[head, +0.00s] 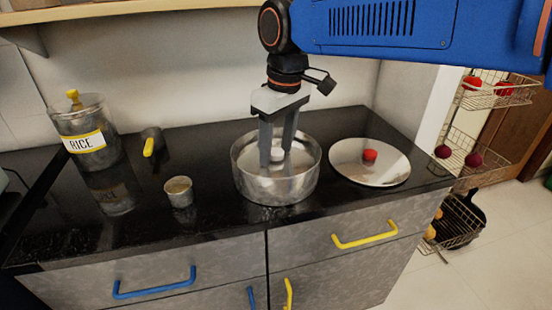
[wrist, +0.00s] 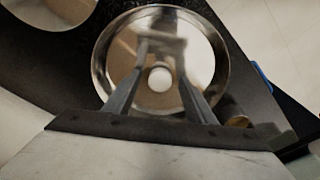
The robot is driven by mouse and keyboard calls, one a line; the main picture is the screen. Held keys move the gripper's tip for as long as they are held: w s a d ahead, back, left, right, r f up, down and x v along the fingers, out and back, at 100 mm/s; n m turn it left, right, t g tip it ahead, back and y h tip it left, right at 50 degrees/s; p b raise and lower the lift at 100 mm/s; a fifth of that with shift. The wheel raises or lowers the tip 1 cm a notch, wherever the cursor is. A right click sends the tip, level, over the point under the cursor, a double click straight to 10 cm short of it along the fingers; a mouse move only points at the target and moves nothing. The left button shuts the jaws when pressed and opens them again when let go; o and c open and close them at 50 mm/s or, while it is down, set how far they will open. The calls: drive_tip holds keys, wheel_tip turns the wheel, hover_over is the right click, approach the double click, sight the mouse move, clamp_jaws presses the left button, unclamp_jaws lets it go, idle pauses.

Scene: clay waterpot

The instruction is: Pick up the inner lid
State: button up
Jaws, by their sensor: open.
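The inner lid shows as a round pale disc with a white knob inside the metal pot. In the head view the knob (head: 277,155) shows between my fingers, and the pot (head: 277,192) hides the rest of the lid. In the wrist view the knob of the inner lid (wrist: 160,79) sits near the pot's middle, between the fingers. My gripper (head: 278,160) points down into the pot, open, with one finger on each side of the knob. Whether the fingers touch the lid cannot be told. The pot's rim (wrist: 222,72) surrounds the fingers in the wrist view.
A shiny round lid with a red knob (head: 370,155) lies right of the pot. A small metal cup (head: 179,191), a dark yellow-handled scoop (head: 151,141) and a RICE jar (head: 84,132) stand left. The black counter's (head: 225,222) front edge is close to the pot.

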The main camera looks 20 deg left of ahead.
drive_tip(key=c, duration=1.2)
